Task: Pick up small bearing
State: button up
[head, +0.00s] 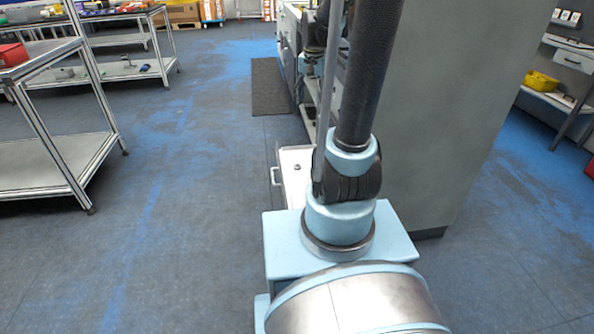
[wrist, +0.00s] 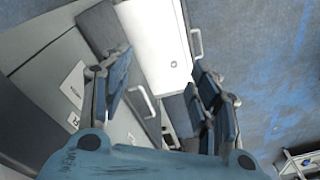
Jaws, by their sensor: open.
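The small bearing is a tiny grey ring (wrist: 174,64) lying on the white surface of a pulled-out drawer (wrist: 150,30) in the wrist view. In the head view the bearing (head: 297,165) is a small dark spot in the white drawer (head: 293,190), left of my arm. My gripper (wrist: 167,92) is open and empty, its two blue-grey fingers spread wide apart. The bearing appears between and beyond the fingertips, apart from them. In the head view my arm hides part of the drawer, and I cannot make out the fingers clearly there.
A grey cabinet side (head: 450,110) stands right of my arm. A metal-framed shelf table (head: 45,165) is at the left, with a red bin (head: 12,55). A dark mat (head: 270,87) lies on the floor beyond. The blue-grey floor between table and drawer is clear.

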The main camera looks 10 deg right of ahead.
jog(key=w+f+m, duration=0.3)
jog(key=w+f, duration=0.2)
jog(key=w, duration=0.6)
jog(key=m+g, duration=0.1)
jog(key=m, duration=0.6)
send_over(297, 166)
notch_tip(297, 166, down, 31)
notch_tip(297, 166, down, 18)
jog(key=shift+d+r, duration=0.1)
jog(key=shift+r, duration=0.05)
jog(key=c, duration=1.2)
